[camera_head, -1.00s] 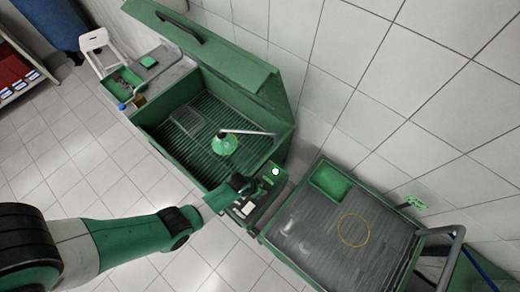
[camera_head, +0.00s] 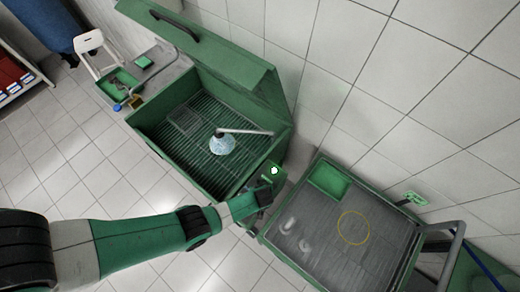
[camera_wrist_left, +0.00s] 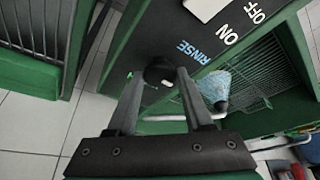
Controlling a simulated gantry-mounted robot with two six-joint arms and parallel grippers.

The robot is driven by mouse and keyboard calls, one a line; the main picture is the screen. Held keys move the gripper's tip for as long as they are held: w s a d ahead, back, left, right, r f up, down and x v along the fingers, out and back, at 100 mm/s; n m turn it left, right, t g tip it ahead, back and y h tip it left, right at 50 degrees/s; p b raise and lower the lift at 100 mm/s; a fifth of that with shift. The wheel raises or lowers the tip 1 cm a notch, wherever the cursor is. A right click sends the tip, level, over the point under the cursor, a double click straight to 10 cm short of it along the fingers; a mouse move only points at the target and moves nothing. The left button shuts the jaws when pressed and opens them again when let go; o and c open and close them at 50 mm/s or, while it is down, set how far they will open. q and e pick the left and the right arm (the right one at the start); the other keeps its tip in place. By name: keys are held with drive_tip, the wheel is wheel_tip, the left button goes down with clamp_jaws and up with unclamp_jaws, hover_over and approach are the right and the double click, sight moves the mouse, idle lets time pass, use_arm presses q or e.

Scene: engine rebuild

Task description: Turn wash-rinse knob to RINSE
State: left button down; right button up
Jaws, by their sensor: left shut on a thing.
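The black wash-rinse knob (camera_wrist_left: 160,72) sits on the dark control panel of the parts washer, beside the blue RINSE label (camera_wrist_left: 193,50). My left gripper (camera_wrist_left: 162,82) is shut on the knob, one finger on each side. Which way the knob points is hard to tell. In the head view my left gripper (camera_head: 264,195) covers much of the panel, and the knob is hidden there. A pale blue, cone-shaped spray (camera_head: 222,144) comes from the spout in the washer basin; it also shows in the left wrist view (camera_wrist_left: 214,86). My right gripper is not in view.
The washer's green lid (camera_head: 215,45) stands open above the basin. White ON and OFF lettering (camera_wrist_left: 228,35) lies farther along the panel. A cart with a grey top (camera_head: 335,255) and a green tray (camera_head: 328,181) stands close to the right of the panel.

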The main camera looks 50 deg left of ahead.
use_arm(q)
drive_tip(key=n+g, duration=0.1)
drive_tip(key=n, duration=0.1)
drive_tip(key=shift+w+d+f+n+y, duration=0.1)
drive_tip(key=shift+n+y, duration=0.2)
drive_tip(key=shift+n+g+b, duration=0.4)
drive_tip(key=shift+n+b, duration=0.2)
drive_tip(key=shift+n, duration=0.5)
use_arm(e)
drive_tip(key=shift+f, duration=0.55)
use_arm(q)
drive_tip(key=shift+c, duration=1.5)
unclamp_jaws()
drive_tip(key=shift+r, duration=0.2)
